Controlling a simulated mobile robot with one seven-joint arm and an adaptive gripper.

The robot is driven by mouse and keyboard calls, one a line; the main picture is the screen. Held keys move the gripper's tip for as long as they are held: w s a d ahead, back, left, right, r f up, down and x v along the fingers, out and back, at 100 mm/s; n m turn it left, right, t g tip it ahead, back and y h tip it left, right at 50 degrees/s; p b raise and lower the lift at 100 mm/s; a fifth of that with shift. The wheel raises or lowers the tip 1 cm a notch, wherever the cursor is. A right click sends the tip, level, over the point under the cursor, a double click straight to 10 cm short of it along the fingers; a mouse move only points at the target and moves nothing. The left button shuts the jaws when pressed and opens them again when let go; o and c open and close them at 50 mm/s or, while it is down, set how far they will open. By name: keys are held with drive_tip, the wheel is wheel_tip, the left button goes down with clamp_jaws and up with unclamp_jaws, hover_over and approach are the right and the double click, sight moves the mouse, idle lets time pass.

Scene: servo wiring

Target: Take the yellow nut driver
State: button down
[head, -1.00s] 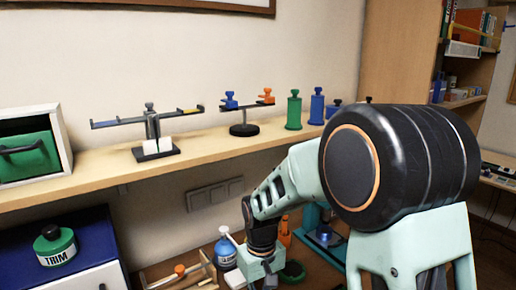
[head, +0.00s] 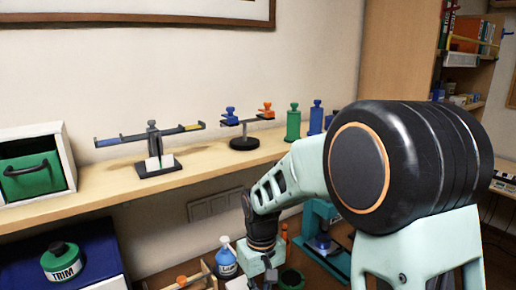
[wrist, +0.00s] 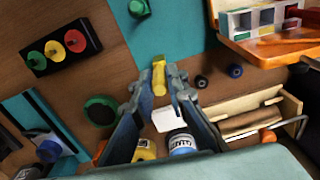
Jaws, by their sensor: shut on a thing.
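The yellow nut driver (wrist: 159,78) shows in the wrist view as a yellow piece between my fingertips. My gripper (wrist: 157,84) is shut on it, above the brown work surface and the edge of a teal mat. How far it is off the surface I cannot tell. In the head view my wrist and the mint block at its end hang below the shelf, and the nut driver cannot be made out there.
Below my fingers are a blue-labelled bottle (wrist: 182,143) and a green round cup (wrist: 100,110). A wooden tray (wrist: 285,103), an orange box (wrist: 240,47) and a black block with coloured knobs (wrist: 62,48) stand around. A shelf (head: 110,195) runs behind my arm.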

drive_tip(key=shift+r+p, duration=1.1)
drive_tip(key=shift+r, duration=0.65)
drive_tip(key=shift+s, duration=0.1)
